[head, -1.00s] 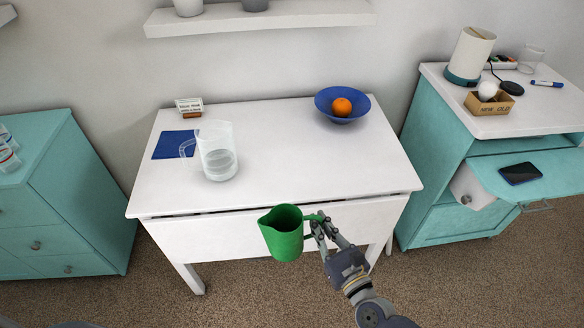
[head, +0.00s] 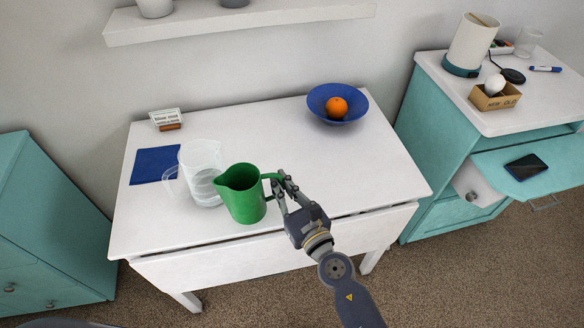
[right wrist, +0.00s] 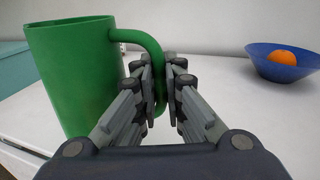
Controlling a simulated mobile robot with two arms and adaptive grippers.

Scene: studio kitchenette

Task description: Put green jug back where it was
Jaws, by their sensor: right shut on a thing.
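The green jug (head: 243,196) is upright over the front part of the white table, its spout to the left. My right gripper (head: 277,186) is shut on the jug's handle, which shows between the fingers in the right wrist view (right wrist: 158,75). I cannot tell whether the jug's base touches the tabletop. A clear jug (head: 203,160) with water in it stands just behind and left of the green jug, partly hidden by it. A blue mat (head: 155,164) lies bare at the table's left, next to a small sign (head: 167,118). My left gripper is not in view.
A blue bowl (head: 322,97) holding an orange (head: 336,107) stands at the table's back right. The white tabletop (head: 350,165) is clear in the middle and right. A teal cabinet (head: 440,160) stands to the right, with its flap out holding a phone (head: 525,167).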

